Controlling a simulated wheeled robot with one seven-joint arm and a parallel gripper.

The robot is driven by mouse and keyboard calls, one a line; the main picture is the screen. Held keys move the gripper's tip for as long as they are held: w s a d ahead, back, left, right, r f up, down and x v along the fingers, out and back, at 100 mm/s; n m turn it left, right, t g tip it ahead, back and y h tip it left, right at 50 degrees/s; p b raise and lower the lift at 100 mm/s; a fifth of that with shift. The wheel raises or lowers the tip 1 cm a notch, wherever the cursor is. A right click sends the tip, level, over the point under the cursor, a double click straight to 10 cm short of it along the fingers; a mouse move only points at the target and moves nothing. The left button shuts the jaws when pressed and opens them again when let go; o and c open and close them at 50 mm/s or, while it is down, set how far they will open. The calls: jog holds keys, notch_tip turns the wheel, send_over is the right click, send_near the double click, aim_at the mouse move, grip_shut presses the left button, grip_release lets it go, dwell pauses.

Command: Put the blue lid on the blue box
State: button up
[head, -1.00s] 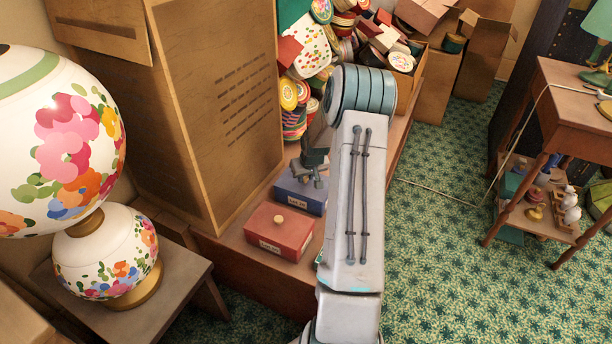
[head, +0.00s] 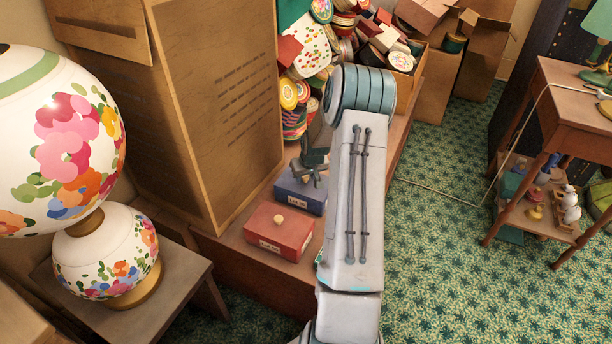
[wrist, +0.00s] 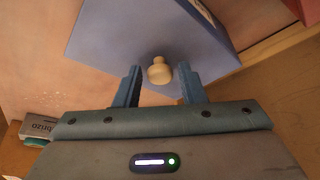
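The blue box (head: 298,195) stands on the low wooden surface, just behind a red box, with a pale label on its front. The blue lid (wrist: 115,35) fills the top of the wrist view, with a round pale wooden knob (wrist: 159,70). It appears to lie on the blue box; whether it sits fully flush I cannot tell. My gripper (wrist: 159,84) is open, one finger on each side of the knob, with a gap on both sides. In the head view, my gripper (head: 309,177) is right above the blue box and hides part of its top.
The red box (head: 279,232) with a pale knob stands close in front. A tall cardboard box (head: 215,110) rises at the left. Stacked tins and boxes (head: 315,60) are piled behind. A floral lamp (head: 105,255) stands at the far left.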

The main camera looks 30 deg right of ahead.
jog(key=shift+r, duration=0.1)
dwell(0.5)
jog(key=shift+r+p, duration=0.7)
jog(key=shift+r, duration=0.25)
jog(key=o, duration=0.6)
jog(key=shift+c, duration=0.2)
jog(key=p+v, duration=0.3)
jog(key=v, duration=1)
jog(key=shift+s+r+p, duration=0.15)
jog(key=shift+r+p, duration=0.2)
